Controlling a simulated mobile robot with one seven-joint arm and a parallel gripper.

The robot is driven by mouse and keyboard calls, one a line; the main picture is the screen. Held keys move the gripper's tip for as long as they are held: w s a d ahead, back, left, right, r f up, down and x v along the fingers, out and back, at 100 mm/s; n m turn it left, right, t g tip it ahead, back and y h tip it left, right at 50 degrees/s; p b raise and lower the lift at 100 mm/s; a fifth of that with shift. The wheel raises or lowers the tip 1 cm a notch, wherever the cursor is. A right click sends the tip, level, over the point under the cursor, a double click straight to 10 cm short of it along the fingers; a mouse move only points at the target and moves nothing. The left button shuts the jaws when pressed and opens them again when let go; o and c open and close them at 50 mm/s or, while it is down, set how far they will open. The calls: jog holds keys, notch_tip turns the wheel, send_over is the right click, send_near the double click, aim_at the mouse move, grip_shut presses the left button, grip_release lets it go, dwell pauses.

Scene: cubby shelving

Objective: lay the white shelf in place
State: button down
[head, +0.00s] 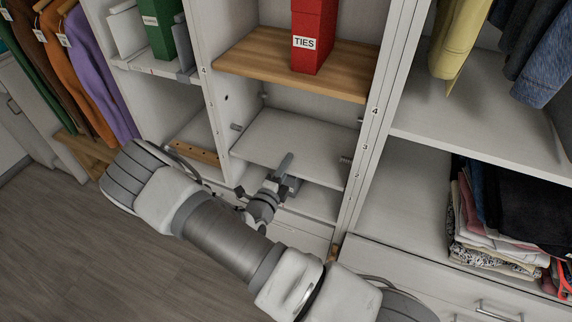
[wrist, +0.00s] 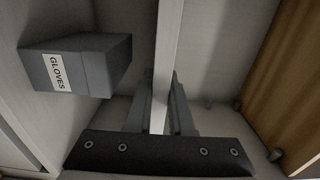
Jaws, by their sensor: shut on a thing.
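The white shelf (head: 290,138) is inside the middle cubby column, below a wooden shelf. My gripper (head: 284,176) is shut on its front edge, with one finger showing over the top face. In the wrist view the white shelf (wrist: 169,50) shows edge-on as a narrow strip between the fingers of my gripper (wrist: 162,105). Grey pegs stick out of the cubby walls, a left one (head: 236,126) and a right one (head: 345,160). The left peg appears above the shelf's left edge. I cannot tell whether the shelf touches any peg.
The wooden shelf (head: 290,62) above carries a red TIES box (head: 313,35). A grey GLOVES box (wrist: 100,70) stands below the white shelf. Cubby side walls flank it closely. Folded clothes (head: 495,215) lie in the right bay, and clothes hang at the left.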

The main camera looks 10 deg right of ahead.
dwell(0.4)
jog(key=c, duration=0.7)
grip_release()
jog(key=shift+f, duration=0.1)
jog(key=shift+f, duration=0.1)
jog(key=shift+s, duration=0.1)
jog(key=v, duration=1.7)
jog(key=shift+s+a+b, duration=0.1)
jog(key=shift+b, duration=0.25)
